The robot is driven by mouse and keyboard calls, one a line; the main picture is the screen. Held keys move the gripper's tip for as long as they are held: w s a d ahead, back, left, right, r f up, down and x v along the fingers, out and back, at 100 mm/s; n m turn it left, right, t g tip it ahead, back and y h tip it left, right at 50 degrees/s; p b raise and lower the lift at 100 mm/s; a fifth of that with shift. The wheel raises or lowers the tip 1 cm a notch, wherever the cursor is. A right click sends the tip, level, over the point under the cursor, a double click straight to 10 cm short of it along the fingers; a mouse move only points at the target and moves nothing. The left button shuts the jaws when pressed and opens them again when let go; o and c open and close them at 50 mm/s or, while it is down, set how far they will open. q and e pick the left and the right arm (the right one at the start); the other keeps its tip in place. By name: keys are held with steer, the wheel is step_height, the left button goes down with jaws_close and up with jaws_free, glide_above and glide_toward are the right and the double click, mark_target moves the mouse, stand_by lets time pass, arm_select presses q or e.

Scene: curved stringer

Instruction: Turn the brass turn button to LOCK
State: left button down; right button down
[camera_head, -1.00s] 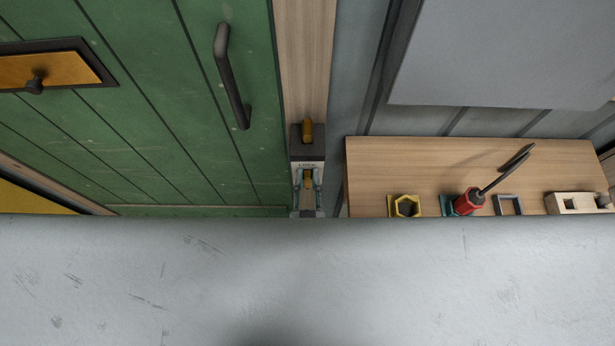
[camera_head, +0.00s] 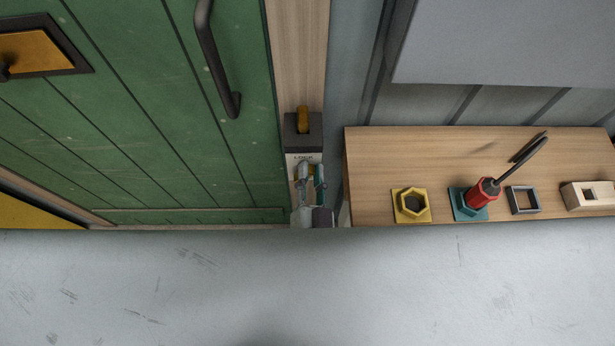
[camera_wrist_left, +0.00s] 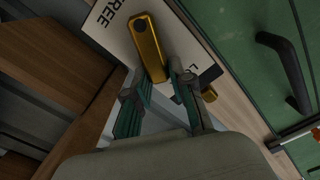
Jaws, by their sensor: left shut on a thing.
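The brass turn button (camera_wrist_left: 148,50) is a rounded bar on a white label plate (camera_wrist_left: 118,30). In the left wrist view FREE is printed left of it, and the other word is partly hidden by a finger. My left gripper (camera_wrist_left: 160,88) is shut on the button's near end, one finger on each side. In the head view the gripper (camera_head: 312,175) sits just below the word LOCK and hides most of the button. My right gripper is not in view.
A green plank door (camera_head: 130,120) with a dark handle (camera_head: 218,65) is left of the post. A dark block with a brass piece (camera_head: 303,120) sits above the plate. A wooden shelf (camera_head: 375,160) at right holds a red-handled tool (camera_head: 483,192) and several small fittings.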

arm_select(q)
steer(key=shift+a+f+m+p, duration=0.25)
steer(key=shift+f+m+p, duration=0.6)
steer(key=shift+m, duration=4.2)
steer(key=shift+a+f+m+p, duration=0.2)
steer(key=shift+f+m+p, duration=0.65)
steer(key=shift+m, duration=4.15)
steer(key=shift+a+f+m+p, duration=0.25)
steer(key=shift+f+m+p, duration=0.55)
steer(key=shift+m, duration=4.25)
steer(key=shift+f, duration=0.15)
